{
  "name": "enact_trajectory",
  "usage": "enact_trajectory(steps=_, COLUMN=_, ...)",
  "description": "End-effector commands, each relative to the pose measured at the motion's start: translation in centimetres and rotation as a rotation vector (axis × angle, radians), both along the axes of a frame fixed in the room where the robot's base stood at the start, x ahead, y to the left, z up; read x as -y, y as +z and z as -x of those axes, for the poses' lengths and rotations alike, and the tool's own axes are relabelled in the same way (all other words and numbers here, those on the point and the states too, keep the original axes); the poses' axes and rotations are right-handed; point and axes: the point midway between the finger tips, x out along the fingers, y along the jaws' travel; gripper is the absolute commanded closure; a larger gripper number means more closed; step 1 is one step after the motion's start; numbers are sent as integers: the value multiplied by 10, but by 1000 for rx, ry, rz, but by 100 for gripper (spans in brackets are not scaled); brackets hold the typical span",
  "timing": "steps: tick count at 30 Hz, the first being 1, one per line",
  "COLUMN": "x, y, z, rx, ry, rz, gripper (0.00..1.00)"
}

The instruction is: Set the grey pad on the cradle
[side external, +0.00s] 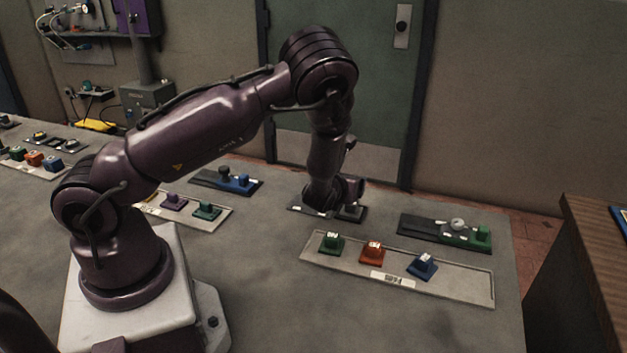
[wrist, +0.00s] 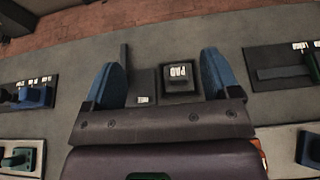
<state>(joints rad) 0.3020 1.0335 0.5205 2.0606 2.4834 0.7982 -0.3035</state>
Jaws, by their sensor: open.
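The grey pad (wrist: 180,75), a dark block with a white label reading PAD, sits on a dark base plate (wrist: 146,83). In the side view the grey pad (side external: 351,211) shows just right of my gripper (side external: 325,206), low over the same base. In the wrist view my gripper (wrist: 160,78) is open, its blue fingers apart. The pad lies between the finger lines, nearer the right finger, and no grip on it shows. I cannot tell which part is the cradle; my gripper covers part of the base in the side view.
A pale tray (side external: 440,286) with green, orange and blue blocks lies in front. Dark bases stand at the back right (side external: 425,229) and back left (side external: 205,181), both carrying parts. Another tray (side external: 218,222) lies left. Grey table between them is free.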

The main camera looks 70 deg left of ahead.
Motion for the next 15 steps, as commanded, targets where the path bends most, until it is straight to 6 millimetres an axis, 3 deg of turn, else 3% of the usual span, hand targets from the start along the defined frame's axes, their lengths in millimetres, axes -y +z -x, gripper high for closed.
enact_trajectory(steps=2, x=5, y=16, z=11, rx=3, ry=-1, rz=5, gripper=18)
enact_trajectory(steps=9, x=24, y=36, z=60, rx=0, ry=-1, rz=3, gripper=18)
enact_trajectory(steps=15, x=34, y=48, z=85, rx=0, ry=-2, rz=1, gripper=18)
